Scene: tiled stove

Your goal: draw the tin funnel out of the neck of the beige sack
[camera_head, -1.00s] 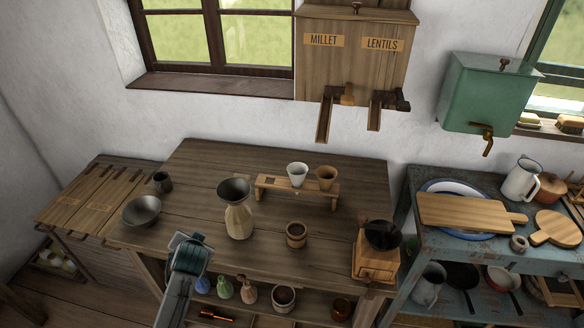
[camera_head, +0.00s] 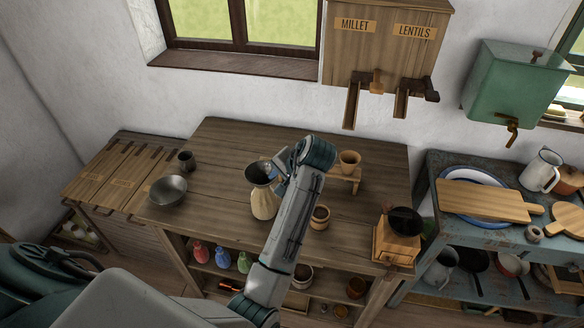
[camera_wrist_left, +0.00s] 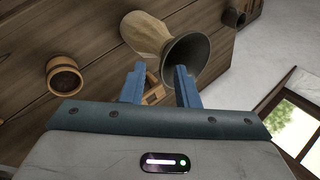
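The dark tin funnel (camera_head: 260,171) sits mouth up in the neck of the beige sack (camera_head: 265,205), which stands upright on the wooden table. In the left wrist view the funnel (camera_wrist_left: 190,52) and the sack (camera_wrist_left: 146,32) show close beyond my fingers. My left gripper (camera_wrist_left: 160,68) is open, its two blue fingers apart with nothing between them. One finger overlaps the funnel's rim in that view; I cannot tell whether it touches. In the head view the left gripper (camera_head: 281,173) is beside the funnel's right side, partly hidden by its own wrist. My right gripper is not in view.
A metal bowl (camera_head: 168,190) and a dark cup (camera_head: 187,160) stand left of the sack. A wooden cup (camera_head: 320,216), a small rack (camera_head: 352,179) with a wooden funnel (camera_head: 349,160), and a grinder (camera_head: 396,240) stand to the right.

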